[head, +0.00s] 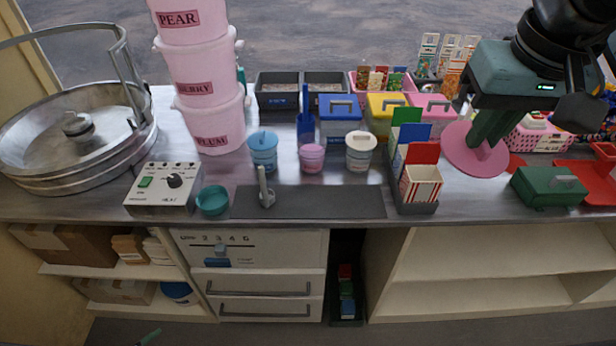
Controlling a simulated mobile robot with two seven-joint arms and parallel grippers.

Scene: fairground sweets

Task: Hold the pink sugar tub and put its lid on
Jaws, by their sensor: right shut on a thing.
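The small pink tub (311,158) stands upright on the counter, between a blue tub (263,150) and a tub with a white lid (360,152). I cannot make out a lid on the pink tub. My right gripper (480,139) is at the right, pointing down, well to the right of the pink tub. It is shut on a round pink lid (462,152), held flat above the counter; its fingers hide part of the lid. Only a small green tip, probably of my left gripper (150,336), shows at the bottom left; its jaws cannot be made out.
Large stacked pink buckets (207,124) and a metal bowl machine (75,150) stand at the left. A grey mat (330,202) lies in front of the tubs. A holder with paper bags (420,185) stands between tubs and lid. A green box (548,187) is at the right.

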